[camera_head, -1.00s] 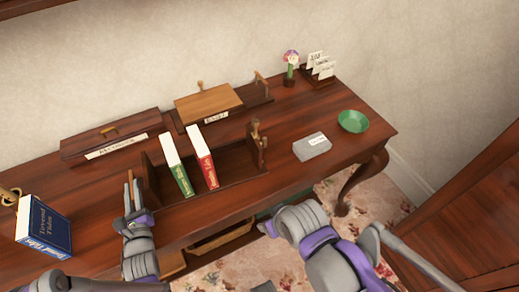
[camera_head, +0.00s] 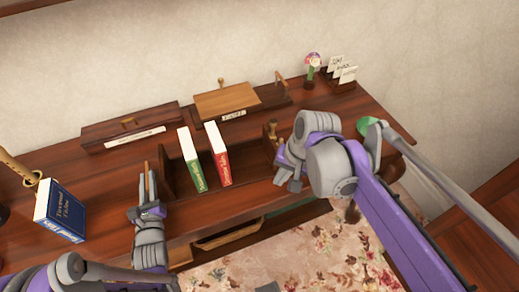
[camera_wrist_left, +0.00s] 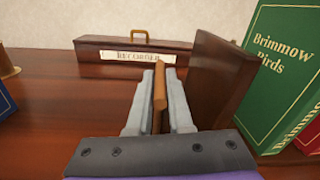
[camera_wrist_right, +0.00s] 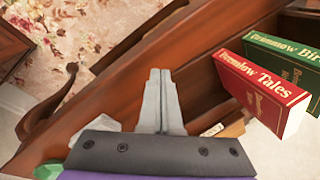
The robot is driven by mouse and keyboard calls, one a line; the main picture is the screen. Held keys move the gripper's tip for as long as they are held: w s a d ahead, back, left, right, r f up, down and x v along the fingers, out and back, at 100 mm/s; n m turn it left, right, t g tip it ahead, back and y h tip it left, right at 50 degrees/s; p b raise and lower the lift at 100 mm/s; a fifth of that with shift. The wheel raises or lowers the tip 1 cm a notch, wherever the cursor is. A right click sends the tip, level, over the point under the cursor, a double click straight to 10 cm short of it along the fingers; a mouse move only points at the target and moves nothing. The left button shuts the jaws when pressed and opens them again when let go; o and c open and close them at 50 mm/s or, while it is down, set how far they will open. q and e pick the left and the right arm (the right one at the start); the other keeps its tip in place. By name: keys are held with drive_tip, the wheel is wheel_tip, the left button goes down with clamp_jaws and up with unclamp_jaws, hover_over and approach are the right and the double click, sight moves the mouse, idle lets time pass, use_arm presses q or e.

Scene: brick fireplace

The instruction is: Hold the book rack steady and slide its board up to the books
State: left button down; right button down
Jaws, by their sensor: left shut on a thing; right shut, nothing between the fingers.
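The dark wooden book rack (camera_head: 248,168) stands on the desk. Its left end panel (camera_head: 167,172) also shows in the left wrist view (camera_wrist_left: 216,80). A green book (camera_head: 192,160) and a red book (camera_head: 218,155) stand slightly tilted in it, with a gap to their right. An upright wooden part with a knob (camera_head: 271,130) stands at the right, partly hidden by my right arm; I cannot tell board from end there. My left gripper (camera_head: 148,172) is shut on a thin brown wooden piece (camera_wrist_left: 159,92) beside the left end. My right gripper (camera_head: 281,178) is shut and empty by the rack's right side.
A blue book (camera_head: 60,212) stands at the left. A labelled dark box (camera_head: 130,124) and a lighter-topped wooden stand (camera_head: 227,101) are behind the rack. A flower figure (camera_head: 313,68), a card holder (camera_head: 342,74) and a partly hidden green bowl (camera_head: 366,128) are at the right.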

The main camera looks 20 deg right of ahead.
sight(269, 136)
drive_tip(key=w+d+r+m+g+y, duration=0.2)
drive_tip(key=w+d+r+m+y, duration=0.45)
drive_tip(key=w+d+m, duration=0.55)
drive_tip(key=shift+n+h, duration=0.25)
drive_tip(key=shift+n, duration=0.15)
drive_tip(key=shift+w+x, duration=0.3)
drive_tip(key=shift+x, duration=1)
drive_tip(key=shift+w+x, duration=0.25)
drive_tip(key=shift+x, duration=1)
drive_tip(key=shift+w+x, duration=0.3)
drive_tip(key=shift+x, duration=1)
drive_tip(key=shift+w+a, duration=0.2)
drive_tip(key=shift+a, duration=2.05)
drive_tip(key=shift+w+a, duration=0.15)
drive_tip(key=shift+a, duration=1.8)
